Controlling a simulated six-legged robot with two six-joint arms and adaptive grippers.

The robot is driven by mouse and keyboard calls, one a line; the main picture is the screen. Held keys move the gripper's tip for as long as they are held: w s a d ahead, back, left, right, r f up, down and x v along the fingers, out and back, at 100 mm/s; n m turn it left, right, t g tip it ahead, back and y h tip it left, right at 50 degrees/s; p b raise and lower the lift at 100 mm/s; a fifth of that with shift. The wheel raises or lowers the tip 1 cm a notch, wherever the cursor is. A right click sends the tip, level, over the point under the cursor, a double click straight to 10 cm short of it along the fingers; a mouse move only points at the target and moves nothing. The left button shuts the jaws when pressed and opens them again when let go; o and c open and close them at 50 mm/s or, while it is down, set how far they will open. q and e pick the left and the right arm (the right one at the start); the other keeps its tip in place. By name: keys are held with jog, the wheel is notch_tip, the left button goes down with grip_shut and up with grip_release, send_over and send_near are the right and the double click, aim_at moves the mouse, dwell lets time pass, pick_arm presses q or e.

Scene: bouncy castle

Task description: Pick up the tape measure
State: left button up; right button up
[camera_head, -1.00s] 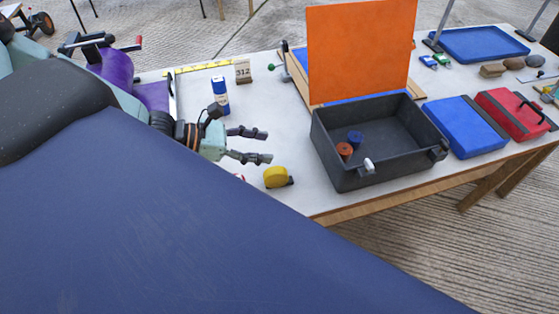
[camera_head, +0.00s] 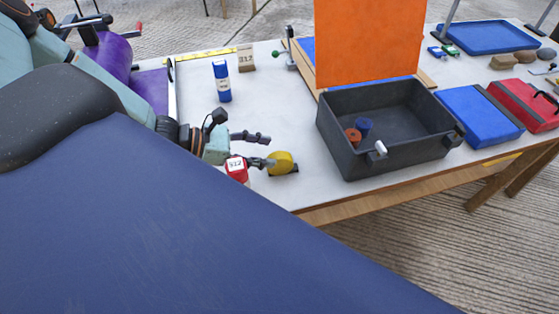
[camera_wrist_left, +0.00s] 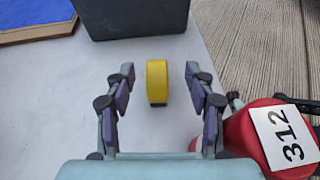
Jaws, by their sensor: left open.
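The yellow tape measure (camera_head: 281,162) stands on the white table near its front edge, left of the dark grey box. My left gripper (camera_head: 266,150) is open just left of it in the head view, with one finger overlapping it in the picture. In the left wrist view the tape measure (camera_wrist_left: 157,82) shows upright at the tips, centred between the two spread fingers of the left gripper (camera_wrist_left: 158,85). I cannot tell whether a finger touches it. My right gripper is not in view.
A red object with a 312 label (camera_wrist_left: 275,135) stands close beside my left gripper. A blue and white can (camera_head: 222,82) and a small tag block (camera_head: 246,58) stand further back.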

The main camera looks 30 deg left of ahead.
aim_at(291, 164)
pick_arm(q)
jog(key=f+b, duration=0.1)
jog(key=f, duration=0.1)
jog(key=w+f+b, duration=0.1)
jog(key=f+b, duration=0.1)
jog(key=f, duration=0.1)
jog(key=shift+a, duration=0.1)
jog(key=shift+w+d+f, duration=0.15)
jog(key=shift+w+d, duration=0.05)
jog(key=shift+d, duration=0.05)
jog(key=shift+d+b, duration=0.5)
jog(key=shift+b, duration=0.1)
jog(key=b+x, duration=0.2)
jog(key=x, duration=0.1)
jog(key=shift+w+f, duration=0.25)
jog(key=shift+w, duration=0.15)
jog(key=shift+w+d+f+b, duration=0.1)
jog(key=shift+w+d+b, duration=0.25)
jog(key=shift+d, duration=0.25)
jog(key=shift+w+d, duration=0.15)
jog(key=shift+w+f, duration=0.15)
jog(key=shift+w, duration=0.05)
jog(key=shift+c, duration=0.2)
